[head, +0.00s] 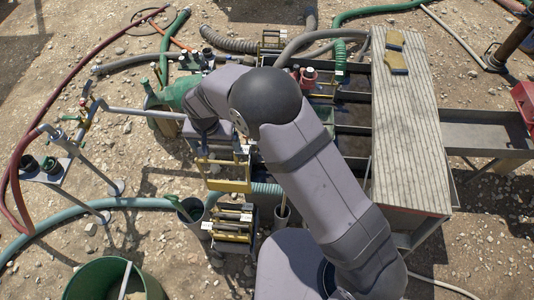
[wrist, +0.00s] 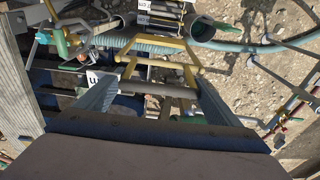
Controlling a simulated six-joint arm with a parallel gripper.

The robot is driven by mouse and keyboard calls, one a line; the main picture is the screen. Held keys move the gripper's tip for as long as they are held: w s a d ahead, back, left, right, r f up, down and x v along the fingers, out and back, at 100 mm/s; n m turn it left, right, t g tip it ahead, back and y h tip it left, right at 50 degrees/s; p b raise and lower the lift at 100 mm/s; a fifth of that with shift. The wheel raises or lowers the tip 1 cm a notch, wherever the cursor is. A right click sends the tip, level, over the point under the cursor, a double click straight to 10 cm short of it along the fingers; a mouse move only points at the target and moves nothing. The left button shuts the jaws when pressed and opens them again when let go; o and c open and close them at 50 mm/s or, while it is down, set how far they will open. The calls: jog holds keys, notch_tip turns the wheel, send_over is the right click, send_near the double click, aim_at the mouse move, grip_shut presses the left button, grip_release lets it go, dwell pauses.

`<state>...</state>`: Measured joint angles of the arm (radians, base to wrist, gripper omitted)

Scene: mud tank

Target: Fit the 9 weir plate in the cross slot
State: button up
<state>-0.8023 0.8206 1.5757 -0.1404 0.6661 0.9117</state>
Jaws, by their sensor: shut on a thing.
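In the wrist view my gripper (wrist: 155,92) has its two fingers on either side of a dark grey bar (wrist: 158,89) and is shut on it. The bar appears to be part of a weir plate; most of that plate is hidden and I cannot read a 9 on it. In the head view my arm hides the fingertips. A yellow frame (head: 228,184) shows just below my wrist there, and also in the wrist view (wrist: 150,48); I cannot tell whether it joins the held piece. The tank's dark cross walls (head: 352,97) lie right of my arm. The cross slot cannot be made out.
A rack (head: 232,236) with several yellow-edged plates stands below the yellow frame. A wooden plank deck (head: 408,135) with two tan blocks covers the tank's right side. A green bucket (head: 112,281), hoses and pipe stands crowd the left. Stony ground at lower left is partly clear.

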jog(key=w+d+m+b, duration=0.1)
jog(key=w+d+m, duration=0.5)
jog(key=d, duration=0.3)
jog(key=w+d+m+g+h+b, duration=0.1)
jog(key=w+d+m, duration=0.5)
jog(key=d, duration=0.4)
jog(key=w+d+m+b, duration=0.1)
jog(key=w+d+m, duration=0.5)
jog(key=d, duration=0.4)
jog(key=shift+w+b, duration=0.4)
jog(key=shift+w, duration=0.45)
jog(key=shift+f, duration=0.1)
notch_tip(320, 180, down, 10)
jog(key=b, duration=0.6)
jog(key=shift+f, duration=0.15)
jog(key=shift+f+b, duration=0.1)
jog(key=shift+b, duration=0.25)
notch_tip(320, 180, down, 11)
jog(key=b, duration=0.7)
jog(key=shift+r, duration=0.2)
